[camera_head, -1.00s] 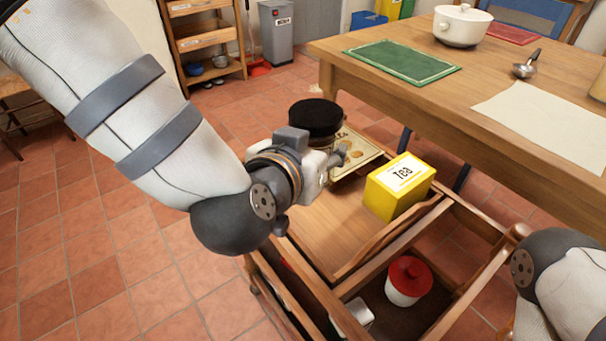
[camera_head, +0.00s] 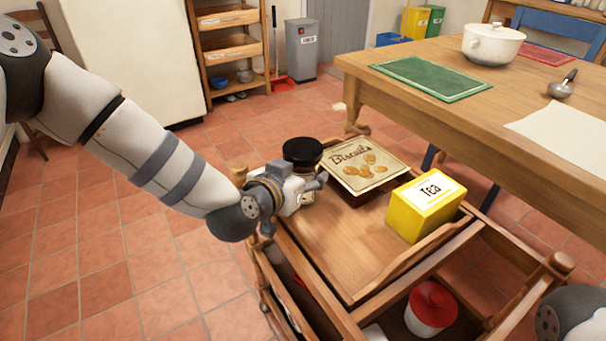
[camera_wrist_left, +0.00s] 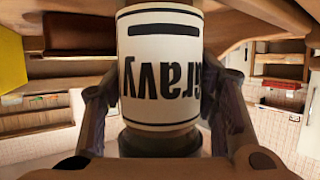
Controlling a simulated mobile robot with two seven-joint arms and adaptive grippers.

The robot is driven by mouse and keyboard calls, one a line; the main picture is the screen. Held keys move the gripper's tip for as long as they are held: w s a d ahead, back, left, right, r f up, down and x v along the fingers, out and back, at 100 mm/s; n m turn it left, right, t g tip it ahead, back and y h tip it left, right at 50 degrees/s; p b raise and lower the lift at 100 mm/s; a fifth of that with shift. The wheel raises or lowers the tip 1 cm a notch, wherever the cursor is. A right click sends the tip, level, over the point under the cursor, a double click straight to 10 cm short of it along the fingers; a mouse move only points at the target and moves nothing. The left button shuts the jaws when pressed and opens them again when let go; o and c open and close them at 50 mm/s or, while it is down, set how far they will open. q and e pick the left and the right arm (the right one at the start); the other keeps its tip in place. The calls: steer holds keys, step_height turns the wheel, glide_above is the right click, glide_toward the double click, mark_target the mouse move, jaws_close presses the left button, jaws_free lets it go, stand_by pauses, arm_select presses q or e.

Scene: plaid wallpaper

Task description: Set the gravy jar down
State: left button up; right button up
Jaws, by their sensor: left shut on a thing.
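The gravy jar (camera_head: 301,151) has a black lid and stands at the left back part of the wooden trolley's top tray (camera_head: 312,246). In the left wrist view its white label (camera_wrist_left: 160,70) reads "Gravy" upside down between the fingers. My left gripper (camera_head: 312,188) is shut around the jar's body. The gripper hides most of the jar and its base in the head view, so I cannot tell whether it touches the tray. My right arm shows only at the lower right edge; its gripper is out of view.
A biscuits tin (camera_head: 362,166) stands just right of the jar. A yellow tea box (camera_head: 426,206) stands on the tray's right side. A red-lidded pot (camera_head: 431,308) sits in the lower shelf. The dining table (camera_head: 480,120) is close behind. The tray's middle is clear.

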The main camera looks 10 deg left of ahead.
arm_select(q)
steer(key=shift+r, duration=0.1)
steer(key=o, duration=1.5)
steer(key=p+v, duration=0.2)
steer(key=v, duration=1)
steer(key=shift+s, duration=0.1)
